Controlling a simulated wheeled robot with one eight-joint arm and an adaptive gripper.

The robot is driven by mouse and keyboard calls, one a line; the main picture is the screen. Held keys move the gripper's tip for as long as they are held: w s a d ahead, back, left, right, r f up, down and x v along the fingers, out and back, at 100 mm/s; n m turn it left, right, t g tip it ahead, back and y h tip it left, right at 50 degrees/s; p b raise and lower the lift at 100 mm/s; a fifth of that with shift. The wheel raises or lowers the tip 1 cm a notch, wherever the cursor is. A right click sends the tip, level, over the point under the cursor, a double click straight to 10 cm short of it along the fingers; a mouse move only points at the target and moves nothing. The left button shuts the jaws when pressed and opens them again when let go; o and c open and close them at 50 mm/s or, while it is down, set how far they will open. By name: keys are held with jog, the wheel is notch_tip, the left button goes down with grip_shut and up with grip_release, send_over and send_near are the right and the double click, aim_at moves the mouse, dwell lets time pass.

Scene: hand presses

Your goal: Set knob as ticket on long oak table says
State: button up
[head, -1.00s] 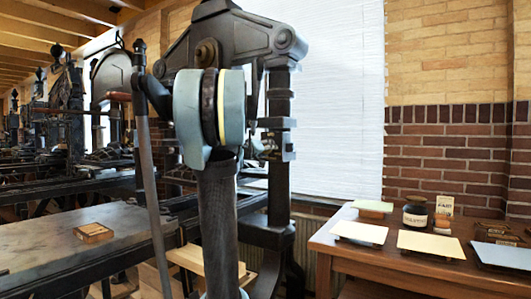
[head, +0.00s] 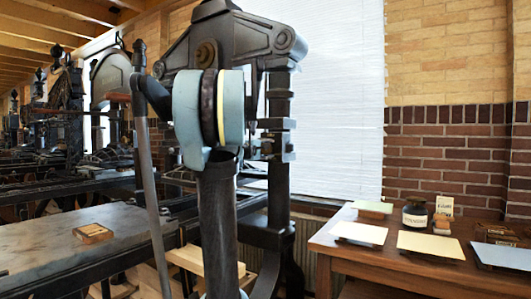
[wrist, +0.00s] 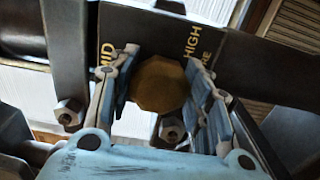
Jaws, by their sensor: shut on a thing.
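In the wrist view a brass, many-sided knob (wrist: 158,84) sits in front of a dark plate (wrist: 240,55) with yellow lettering. "HIGH" reads to the right of the knob, and letters ending in "ID" show to its left. My gripper (wrist: 161,76) has its ribbed fingers on both sides of the knob, shut on it. No pointer mark on the knob is clear. In the head view the knob and gripper are hidden. A wooden table (head: 390,266) at the right holds a small upright card (head: 445,204), whose print is too small to read.
The table also holds a dark bottle (head: 415,216) and several pale and blue cards. A dark iron press (head: 245,38) stands close ahead, with a long bar (head: 150,190) on its left. A stone-topped bed (head: 60,250) with a small box (head: 92,233) lies left.

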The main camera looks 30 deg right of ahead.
jog(key=n, duration=0.5)
jog(key=shift+n, duration=0.4)
dwell(0.4)
jog(key=o, duration=1.1)
jog(key=v, duration=1.2)
jog(key=shift+w, duration=0.2)
jog(key=shift+f, duration=0.15)
